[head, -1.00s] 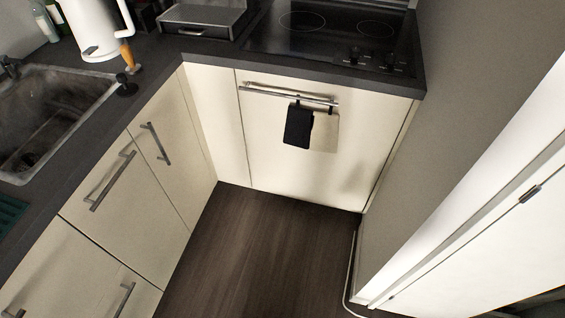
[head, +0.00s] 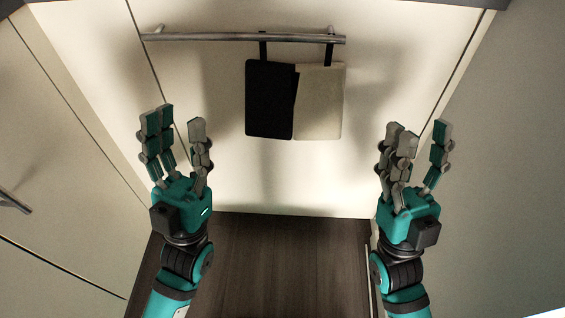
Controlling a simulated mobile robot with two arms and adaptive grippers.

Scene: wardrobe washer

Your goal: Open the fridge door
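A cream door panel (head: 215,105) with a long horizontal metal bar handle (head: 240,38) fills the middle of the head view; I cannot tell from its look whether it is the fridge door. It is shut. A black cloth (head: 269,99) and a beige cloth (head: 319,101) hang from the bar by dark loops. My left gripper (head: 177,133) is open and empty, in front of the panel's lower left. My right gripper (head: 416,138) is open and empty, in front of its lower right. Both are below the bar and apart from it.
A cream cabinet front (head: 60,130) with a metal handle (head: 14,200) stands on the left. A plain grey wall (head: 500,150) closes the right side. Dark wood floor (head: 280,265) is clear between my arms. Dark counter edges show at the top corners.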

